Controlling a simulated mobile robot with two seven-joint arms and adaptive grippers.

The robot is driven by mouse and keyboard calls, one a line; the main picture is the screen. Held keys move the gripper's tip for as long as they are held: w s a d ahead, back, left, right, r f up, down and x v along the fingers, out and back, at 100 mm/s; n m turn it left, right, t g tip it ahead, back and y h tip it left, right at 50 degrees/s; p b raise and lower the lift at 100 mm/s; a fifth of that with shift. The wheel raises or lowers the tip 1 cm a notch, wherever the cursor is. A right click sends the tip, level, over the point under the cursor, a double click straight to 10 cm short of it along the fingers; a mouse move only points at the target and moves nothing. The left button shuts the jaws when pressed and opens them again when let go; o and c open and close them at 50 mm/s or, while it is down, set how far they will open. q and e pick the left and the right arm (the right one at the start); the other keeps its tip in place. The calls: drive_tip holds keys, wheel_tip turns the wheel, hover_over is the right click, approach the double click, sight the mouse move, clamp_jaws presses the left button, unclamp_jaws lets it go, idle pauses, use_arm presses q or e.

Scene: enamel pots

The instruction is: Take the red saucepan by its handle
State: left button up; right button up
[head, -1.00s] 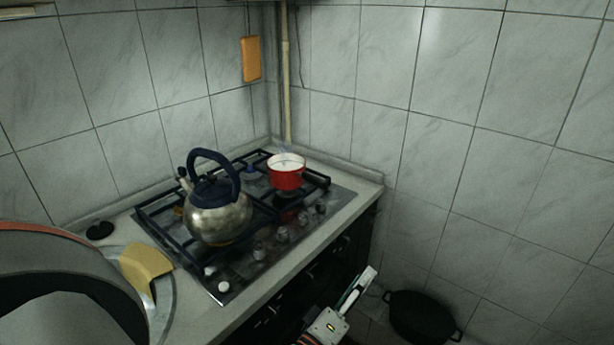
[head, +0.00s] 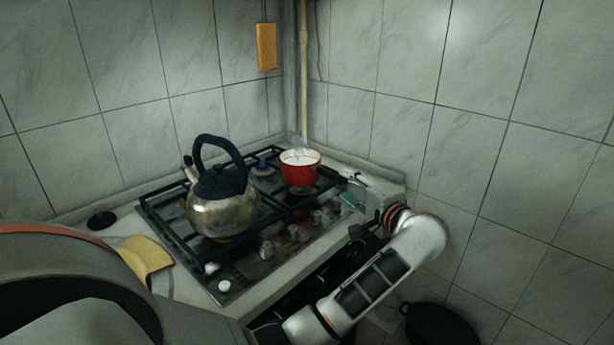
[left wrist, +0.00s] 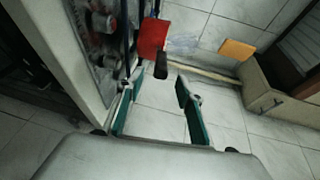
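The red saucepan (head: 300,174) stands upright on the back right of the gas hob, pale inside, with faint steam above it. In the left wrist view the saucepan (left wrist: 152,36) is at the top, and its dark handle (left wrist: 161,64) points towards my gripper. My left gripper (head: 349,188) is at the right edge of the hob, just right of the saucepan. In its wrist view the left gripper (left wrist: 158,80) is open, and the handle's end appears between the teal fingertips; I see no contact. My right gripper is not in view.
A metal kettle (head: 222,205) with a dark blue handle stands on the hob (head: 240,275), left of the saucepan. An orange board (head: 266,46) hangs on the wall. A black pot (head: 440,326) is low on the right. A yellowish item (head: 148,256) lies on the counter.

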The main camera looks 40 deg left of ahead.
sight(335, 173)
use_arm(q)
drive_tip(key=p+x, duration=0.1)
drive_tip(key=x, duration=0.6)
drive_tip(key=shift+w+a+p, duration=0.2)
drive_tip(key=shift+a+p, duration=0.05)
drive_tip(key=shift+p, duration=0.05)
clamp_jaws()
drive_tip(key=shift+r, duration=0.15)
